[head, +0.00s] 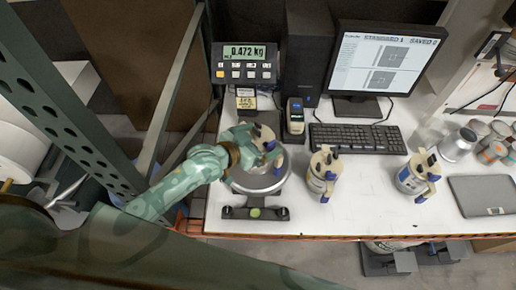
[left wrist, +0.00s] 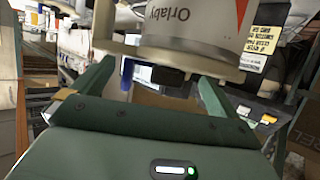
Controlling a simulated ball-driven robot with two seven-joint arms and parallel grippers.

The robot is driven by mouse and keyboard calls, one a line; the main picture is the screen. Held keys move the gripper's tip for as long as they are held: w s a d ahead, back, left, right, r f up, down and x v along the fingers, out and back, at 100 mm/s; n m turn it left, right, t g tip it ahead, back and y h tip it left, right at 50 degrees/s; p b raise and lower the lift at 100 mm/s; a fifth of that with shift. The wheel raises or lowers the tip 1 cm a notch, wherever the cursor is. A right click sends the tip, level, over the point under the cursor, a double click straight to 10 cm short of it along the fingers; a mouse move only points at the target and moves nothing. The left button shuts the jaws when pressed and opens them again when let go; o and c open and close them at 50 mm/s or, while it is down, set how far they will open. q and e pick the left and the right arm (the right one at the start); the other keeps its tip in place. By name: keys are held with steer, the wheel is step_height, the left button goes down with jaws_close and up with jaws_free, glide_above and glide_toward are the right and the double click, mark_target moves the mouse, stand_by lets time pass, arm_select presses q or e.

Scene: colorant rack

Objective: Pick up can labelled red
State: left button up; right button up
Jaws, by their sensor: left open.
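A can (head: 270,172) with a beige lid and dark top parts stands on the round scale pan (head: 260,190). My left gripper (head: 268,143) is open at this can's upper part and hides some of it. In the left wrist view the open left gripper (left wrist: 153,74) has a finger on each side of a dark and blue lid part. Behind it the white can wall (left wrist: 190,30) shows dark lettering and a red mark. I cannot tell whether the fingers touch the can. Two similar cans stand to the right, one mid-table (head: 322,180) and one farther right (head: 412,182); I cannot read their labels. My right gripper is not in view.
The scale display (head: 244,62) reads 0.472 kg. A scanner (head: 295,118), a keyboard (head: 358,138) and a monitor (head: 385,62) stand behind the cans. Several small cans (head: 458,145) and a dark flat device (head: 484,195) are at right. White tabletop lies free between the cans.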

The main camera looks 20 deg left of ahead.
arm_select(q)
steer(key=shift+s+a, duration=0.1)
steer(key=shift+s, duration=0.05)
steer(key=c, duration=1.9)
steer(key=shift+r, duration=0.1)
steer(key=shift+c, duration=1)
steer(key=shift+r, duration=0.1)
